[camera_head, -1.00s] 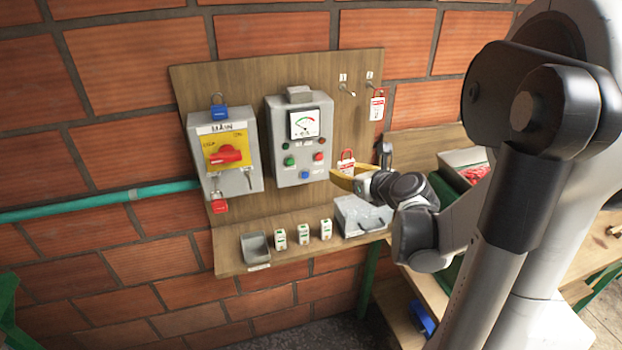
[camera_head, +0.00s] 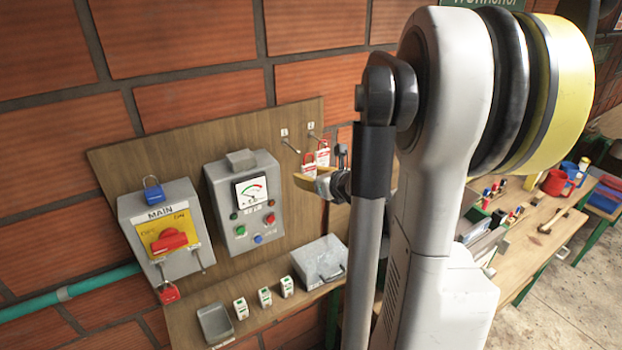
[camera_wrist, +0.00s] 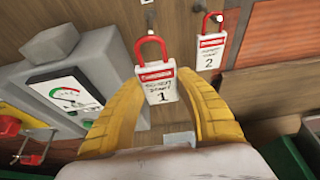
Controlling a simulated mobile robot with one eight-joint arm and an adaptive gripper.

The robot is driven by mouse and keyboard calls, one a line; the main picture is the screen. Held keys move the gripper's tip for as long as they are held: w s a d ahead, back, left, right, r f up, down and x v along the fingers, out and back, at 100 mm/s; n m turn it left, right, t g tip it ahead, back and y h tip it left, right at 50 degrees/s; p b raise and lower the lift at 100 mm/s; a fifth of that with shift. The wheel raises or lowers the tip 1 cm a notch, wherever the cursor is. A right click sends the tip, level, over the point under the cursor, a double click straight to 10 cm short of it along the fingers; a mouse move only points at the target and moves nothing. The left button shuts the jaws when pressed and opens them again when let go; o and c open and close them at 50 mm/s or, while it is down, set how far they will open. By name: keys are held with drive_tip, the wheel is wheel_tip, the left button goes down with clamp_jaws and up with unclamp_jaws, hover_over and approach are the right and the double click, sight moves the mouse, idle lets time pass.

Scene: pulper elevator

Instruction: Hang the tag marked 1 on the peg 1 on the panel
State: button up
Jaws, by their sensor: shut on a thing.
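The tag marked 1 (camera_wrist: 161,92) is white with a red band and a red loop, and is held upright between the yellow fingers of my gripper (camera_wrist: 155,100). In the head view the tag (camera_head: 309,169) shows just above my gripper (camera_head: 312,184). Peg 1 (camera_head: 291,147) sticks out of the wooden panel (camera_head: 190,145) below its label. In the wrist view peg 1 (camera_wrist: 151,19) is just above the loop; I cannot tell whether they touch. The tag marked 2 (camera_wrist: 210,50) hangs on peg 2 (camera_wrist: 218,17), to the right.
A grey meter box (camera_head: 243,205) is left of my gripper. A MAIN switch box (camera_head: 165,235) with a blue padlock (camera_head: 153,190) is farther left. A shelf below holds small white blocks (camera_head: 265,297) and a grey case (camera_head: 320,262). A cluttered bench (camera_head: 540,225) is at right.

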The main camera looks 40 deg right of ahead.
drive_tip(key=r+b+x, duration=0.1)
drive_tip(key=x, duration=0.6)
drive_tip(key=shift+w, duration=0.25)
idle(0.3)
drive_tip(key=shift+d+r, duration=0.1)
drive_tip(key=shift+r, duration=0.05)
idle(0.5)
drive_tip(key=o, duration=1.1)
drive_tip(key=shift+o, duration=0.2)
drive_tip(key=v, duration=1.2)
